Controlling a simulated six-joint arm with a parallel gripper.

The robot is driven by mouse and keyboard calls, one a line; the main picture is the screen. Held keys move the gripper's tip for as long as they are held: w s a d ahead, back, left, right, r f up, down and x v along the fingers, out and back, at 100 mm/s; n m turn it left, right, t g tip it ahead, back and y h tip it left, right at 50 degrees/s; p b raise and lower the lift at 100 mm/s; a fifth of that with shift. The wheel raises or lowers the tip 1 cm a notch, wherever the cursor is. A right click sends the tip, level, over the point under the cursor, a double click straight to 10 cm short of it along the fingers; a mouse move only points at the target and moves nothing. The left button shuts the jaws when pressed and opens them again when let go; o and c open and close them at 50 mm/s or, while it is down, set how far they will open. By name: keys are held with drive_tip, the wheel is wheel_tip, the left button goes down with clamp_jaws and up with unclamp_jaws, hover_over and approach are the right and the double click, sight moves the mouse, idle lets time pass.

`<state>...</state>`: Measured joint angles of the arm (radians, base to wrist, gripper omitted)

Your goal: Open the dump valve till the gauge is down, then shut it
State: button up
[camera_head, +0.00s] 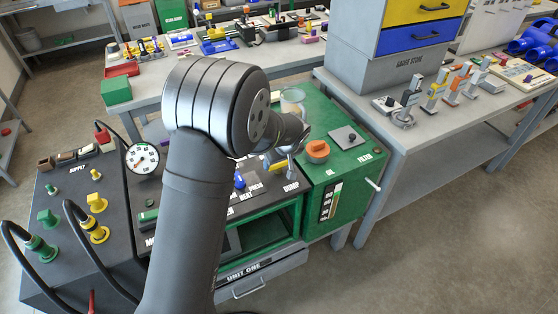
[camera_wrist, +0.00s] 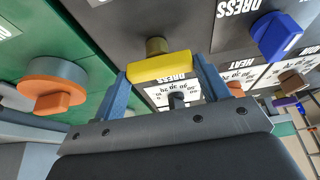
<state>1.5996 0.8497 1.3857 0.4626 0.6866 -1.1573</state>
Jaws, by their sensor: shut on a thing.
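The yellow valve handle (camera_wrist: 160,67) sits on a short brass stem on the dark panel. In the wrist view, my gripper (camera_wrist: 163,72) has one finger at each end of this handle and is shut on it. In the head view, my gripper (camera_head: 287,163) is at the right end of the panel, just above the DUMP label (camera_head: 291,187); my own arm hides much of that spot. The round white gauge (camera_head: 142,160) with red marks stands left of my arm, facing the camera. Its needle is too small to read surely.
An orange knob (camera_head: 317,150) stands on the green tank (camera_head: 345,185) right of my gripper; it also shows in the wrist view (camera_wrist: 52,92). A blue knob (camera_wrist: 277,36) is on the panel. Black hoses (camera_head: 80,240) run at the left. The gauge store table (camera_head: 430,125) is at right.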

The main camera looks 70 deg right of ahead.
drive_tip(key=o, duration=1)
drive_tip(key=shift+r, duration=0.1)
drive_tip(key=v, duration=1.7)
drive_tip(key=shift+s+a, duration=0.1)
drive_tip(key=shift+a, duration=0.1)
drive_tip(key=x, duration=1.7)
drive_tip(key=shift+d, duration=0.2)
